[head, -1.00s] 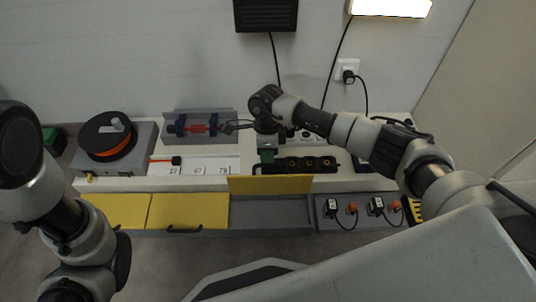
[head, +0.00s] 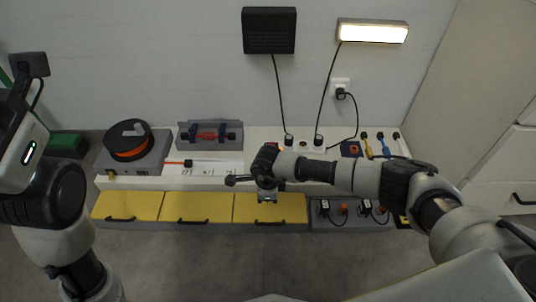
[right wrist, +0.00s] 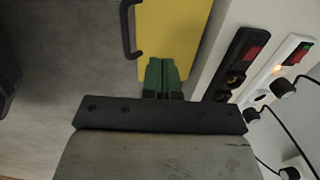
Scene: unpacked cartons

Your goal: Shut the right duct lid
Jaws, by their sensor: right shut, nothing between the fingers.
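The right duct lid (head: 290,208) is the rightmost of three yellow lids along the front of the bench. It lies flat over its duct section, level with the lids beside it. My right gripper (head: 267,196) is over this lid, fingers pointing down. In the right wrist view its green fingertips (right wrist: 162,72) are shut together with nothing between them, against or just above the yellow lid (right wrist: 165,30); I cannot tell if they touch. The lid's black handle (right wrist: 128,28) shows beside them. My left arm is at the left edge; its fingers are not visible.
The middle lid (head: 197,206) and left lid (head: 128,205) also lie flat. Right of the lids, the grey duct (head: 333,224) holds plugs and adapters. On the bench are an orange spool (head: 128,140), a grey holder (head: 210,135) and a power strip (right wrist: 232,62).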

